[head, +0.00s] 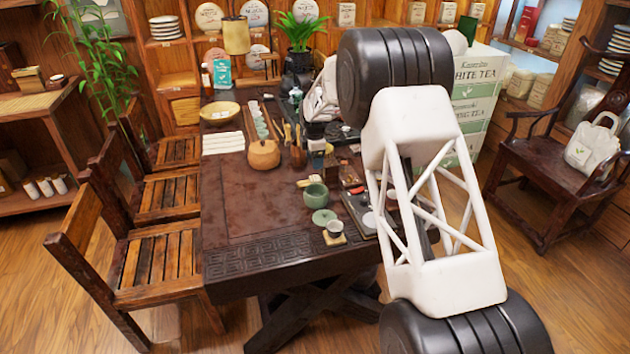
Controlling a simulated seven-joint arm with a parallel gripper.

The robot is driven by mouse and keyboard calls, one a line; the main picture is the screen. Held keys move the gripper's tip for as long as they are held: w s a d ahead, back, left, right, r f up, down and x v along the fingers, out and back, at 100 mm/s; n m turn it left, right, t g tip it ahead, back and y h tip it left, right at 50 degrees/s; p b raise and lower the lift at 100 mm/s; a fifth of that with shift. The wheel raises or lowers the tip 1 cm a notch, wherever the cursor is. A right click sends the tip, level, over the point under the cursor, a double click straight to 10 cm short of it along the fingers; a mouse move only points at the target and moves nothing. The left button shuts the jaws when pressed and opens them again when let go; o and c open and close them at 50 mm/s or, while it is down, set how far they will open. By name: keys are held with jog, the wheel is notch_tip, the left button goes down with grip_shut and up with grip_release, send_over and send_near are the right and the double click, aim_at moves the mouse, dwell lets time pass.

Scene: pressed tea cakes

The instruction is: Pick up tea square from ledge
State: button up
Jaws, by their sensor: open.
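I cannot make out the tea square for certain; no small pressed square shows clearly in the head view. The dark carved tea table (235,215) fills the middle. My forearm reaches away from me over its right half. My gripper (318,160) seems to be at the far end of the arm, low over the table among the tea things. It is small, and its fingers are hard to tell from the objects behind. I see nothing held in it. My white lattice arm link hides part of the table's right side, and the ledge is not clearly visible.
A green pot (316,194), its lid (324,216) and a small cup (335,228) stand near the front. A dark tea tray (358,212) lies beside them. A round wooden piece (263,155) and a bowl (220,111) stand farther back. The table's left front is clear.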

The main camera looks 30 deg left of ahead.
aim_at(315, 178)
dwell(0.3)
jog(key=shift+f, duration=1.25)
jog(key=shift+f, duration=0.1)
jog(key=shift+s+d+f, duration=0.15)
jog(key=shift+f, duration=2.35)
jog(key=c, duration=1)
